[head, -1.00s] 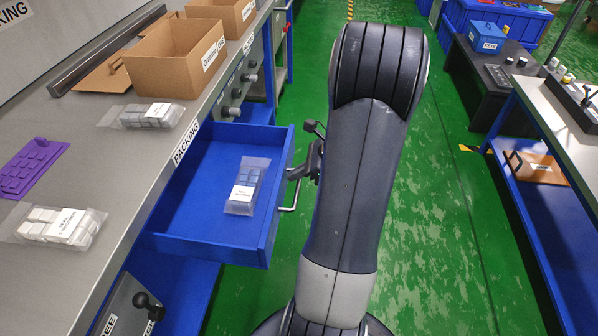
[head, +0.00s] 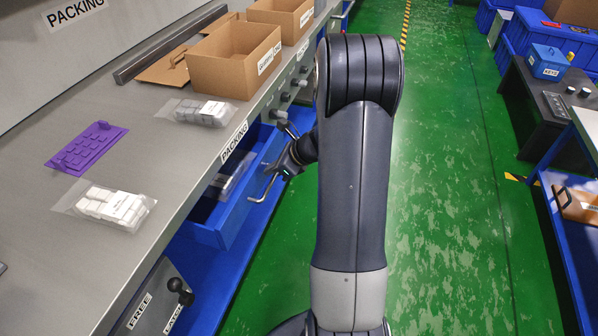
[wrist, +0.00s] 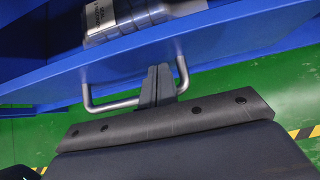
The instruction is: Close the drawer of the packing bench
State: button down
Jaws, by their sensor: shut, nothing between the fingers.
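The blue drawer (head: 236,212) of the packing bench (head: 150,185) is partly open, its inner part under the bench top. A bag of parts (head: 226,182) lies inside and also shows in the wrist view (wrist: 130,18). The drawer has a metal bar handle (head: 265,190), seen as a U shape in the wrist view (wrist: 110,105). My gripper (wrist: 158,72) is shut and empty. Its fingers lie within the span of the handle, close to the drawer front; I cannot tell whether they touch it. In the head view my gripper (head: 284,162) is at the drawer front.
On the bench top are bagged parts (head: 105,206), a purple tray (head: 88,148) and cardboard boxes (head: 235,60). Knobs (head: 283,108) line the bench edge beyond the drawer. The green floor (head: 440,220) is clear to the right, before another bench.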

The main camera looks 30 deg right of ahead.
aim_at(241, 166)
jog(key=w+a, duration=0.4)
jog(key=w, duration=0.1)
jog(key=shift+a+p, duration=0.2)
jog(key=shift+p, duration=0.2)
jog(key=shift+w+a+r, duration=0.15)
jog(key=shift+w, duration=0.2)
